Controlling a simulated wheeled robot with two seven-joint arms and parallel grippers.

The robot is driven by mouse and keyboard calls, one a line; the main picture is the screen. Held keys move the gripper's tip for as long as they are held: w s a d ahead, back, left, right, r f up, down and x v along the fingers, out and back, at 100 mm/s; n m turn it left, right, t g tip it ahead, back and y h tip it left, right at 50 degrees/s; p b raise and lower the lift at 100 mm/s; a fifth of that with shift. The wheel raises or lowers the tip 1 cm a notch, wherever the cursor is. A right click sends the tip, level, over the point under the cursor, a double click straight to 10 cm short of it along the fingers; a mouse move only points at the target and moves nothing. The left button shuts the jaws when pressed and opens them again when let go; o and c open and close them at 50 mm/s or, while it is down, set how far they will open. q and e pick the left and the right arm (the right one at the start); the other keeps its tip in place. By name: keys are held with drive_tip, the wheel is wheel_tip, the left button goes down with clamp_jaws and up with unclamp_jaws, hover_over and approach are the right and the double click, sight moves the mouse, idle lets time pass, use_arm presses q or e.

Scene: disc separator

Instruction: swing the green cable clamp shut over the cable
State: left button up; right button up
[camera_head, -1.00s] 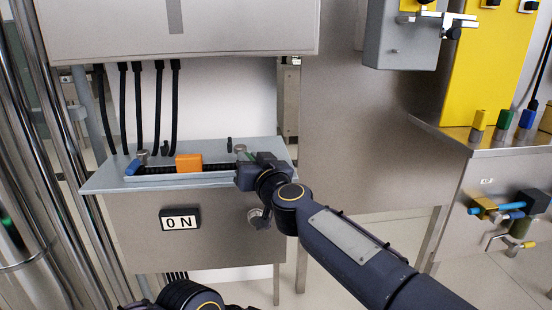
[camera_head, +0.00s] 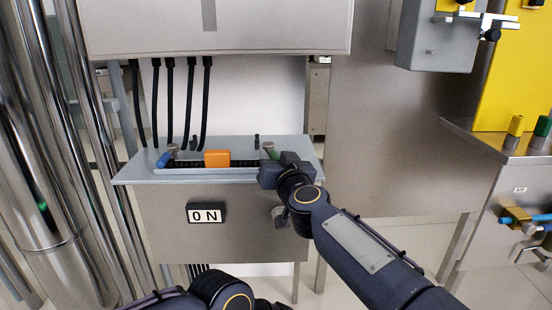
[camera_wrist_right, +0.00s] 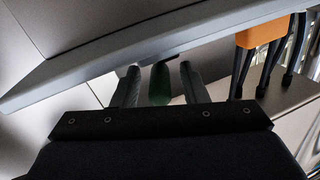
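The green clamp (camera_head: 270,151) is a small green piece at the right end of the cable tray, partly hidden by my right gripper. In the right wrist view the green clamp (camera_wrist_right: 160,85) stands between the two fingers, with a visible gap on each side. My right gripper (camera_wrist_right: 160,80) is open around it; in the head view the right gripper (camera_head: 266,170) is at the tray's right end. The black cable (camera_head: 243,163) lies along the tray, and its right end is hidden. Of my left arm, only a joint shows at the bottom; its fingers cannot be made out.
An orange clamp (camera_head: 217,158) sits over the cable in mid-tray. A blue clamp (camera_head: 163,160) is at the left end. Knobs stand behind the tray. Black cables (camera_head: 170,100) hang from the cabinet (camera_head: 130,30) above. The box front has an ON sign (camera_head: 206,213).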

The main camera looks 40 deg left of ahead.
drive_tip(key=shift+s+d+f+b, duration=0.1)
drive_tip(key=shift+s+d+b, duration=0.05)
drive_tip(key=shift+d+b, duration=0.2)
use_arm(q)
wheel_tip(320, 180, down, 2)
drive_tip(key=shift+f+b, duration=0.2)
drive_tip(key=shift+b, duration=0.65)
use_arm(e)
drive_tip(key=v, duration=0.7)
use_arm(q)
drive_tip(key=shift+c, duration=0.3)
